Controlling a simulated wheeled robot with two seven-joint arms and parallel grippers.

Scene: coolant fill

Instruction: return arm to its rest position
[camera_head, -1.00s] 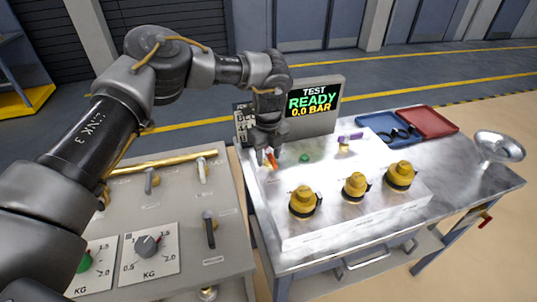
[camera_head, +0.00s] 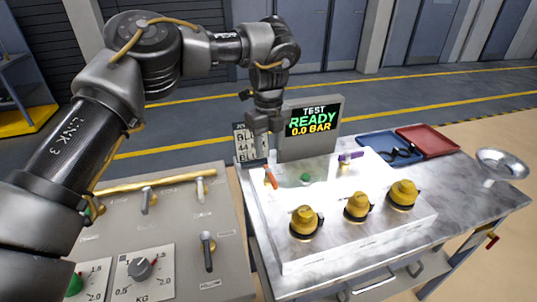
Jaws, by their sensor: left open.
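My left arm comes in from the left and arches over the grey control panel (camera_head: 170,215). My left gripper (camera_head: 262,128) points down, open and empty, in front of the left edge of the test display (camera_head: 312,122). It hangs above the orange-red lever (camera_head: 270,177) on the white test box (camera_head: 350,220), apart from it. The display reads TEST READY 0.0 BAR. My right gripper is not in view.
Several yellow knobs (camera_head: 357,207) stand on the test box, with a green button (camera_head: 305,177) and a purple-handled valve (camera_head: 350,156) behind. A blue tray (camera_head: 375,142), a red tray (camera_head: 428,140) and a metal bowl (camera_head: 503,163) sit at the bench's right. Open floor lies behind.

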